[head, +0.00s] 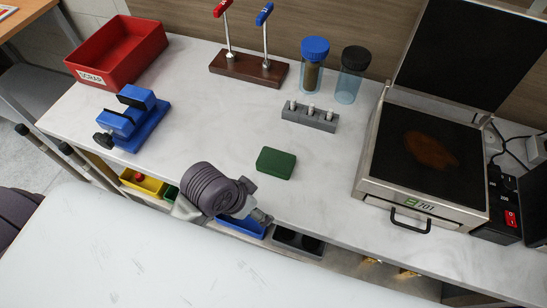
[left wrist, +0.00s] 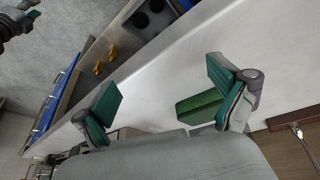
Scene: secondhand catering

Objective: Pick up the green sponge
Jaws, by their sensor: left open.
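The green sponge (head: 276,163) is a small dark green block lying flat on the pale worktop, near the middle of the head view. In the left wrist view the sponge (left wrist: 200,107) shows beyond my left gripper (left wrist: 160,92), close to the right-hand finger and partly hidden by it. The left gripper's fingers are wide apart with nothing between them. In the head view the left arm's wrist is left of the sponge, at the worktop's front edge, apart from it. A dark gripper part with a teal pad, seemingly my right gripper (left wrist: 22,18), shows at the left wrist view's top-left corner.
Behind the sponge is a grey holder (head: 310,116) with pegs. A blue clamp (head: 133,120) and red bin (head: 118,50) are on the left. The worktop around the sponge is clear.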

